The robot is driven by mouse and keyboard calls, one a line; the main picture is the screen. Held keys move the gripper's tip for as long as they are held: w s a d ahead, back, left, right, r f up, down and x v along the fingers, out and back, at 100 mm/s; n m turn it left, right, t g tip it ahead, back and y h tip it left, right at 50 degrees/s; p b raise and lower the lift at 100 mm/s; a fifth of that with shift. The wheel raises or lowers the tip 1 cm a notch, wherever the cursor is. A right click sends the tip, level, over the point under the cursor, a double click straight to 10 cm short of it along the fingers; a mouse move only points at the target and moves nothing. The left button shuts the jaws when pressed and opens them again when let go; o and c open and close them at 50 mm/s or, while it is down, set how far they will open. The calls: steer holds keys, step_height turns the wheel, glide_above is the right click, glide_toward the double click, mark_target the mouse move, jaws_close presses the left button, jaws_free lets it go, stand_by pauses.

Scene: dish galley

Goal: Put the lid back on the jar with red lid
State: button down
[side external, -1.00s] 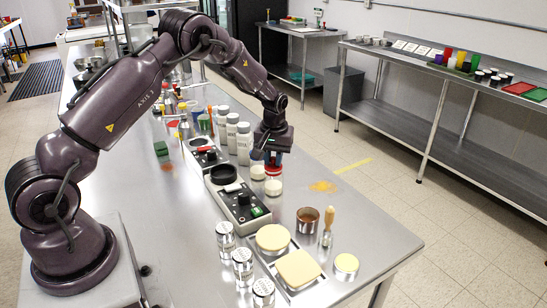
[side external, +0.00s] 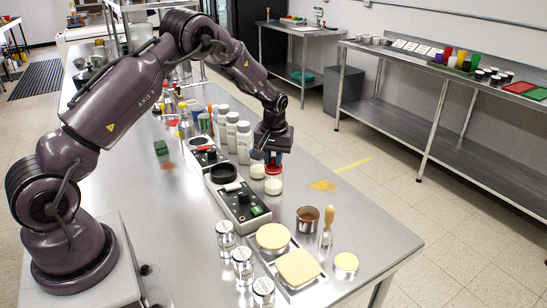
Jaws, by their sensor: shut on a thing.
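My gripper (side external: 270,157) points down over the right half of the steel table, shut on a small red lid (side external: 273,160). The fingers partly hide the lid. Two small clear jars with pale contents stand just below the gripper: a front one (side external: 273,186) and a rear one (side external: 257,170). The lid appears just above and behind the front jar in this view. Whether it touches a jar, and which jar is lined up under it, I cannot tell.
White bottles (side external: 244,142) stand close behind the gripper. A control box with a black ring (side external: 239,205) lies to the left. An open brown-filled tin (side external: 307,219), a wooden-handled brush (side external: 327,228) and a tray with yellow pads (side external: 299,270) are in front. A yellow powder patch (side external: 323,185) lies right.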

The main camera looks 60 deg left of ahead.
steer(key=shift+c, duration=2.3)
jaws_free()
steer(key=shift+r, duration=3.55)
jaws_close()
steer(key=shift+f, duration=0.2)
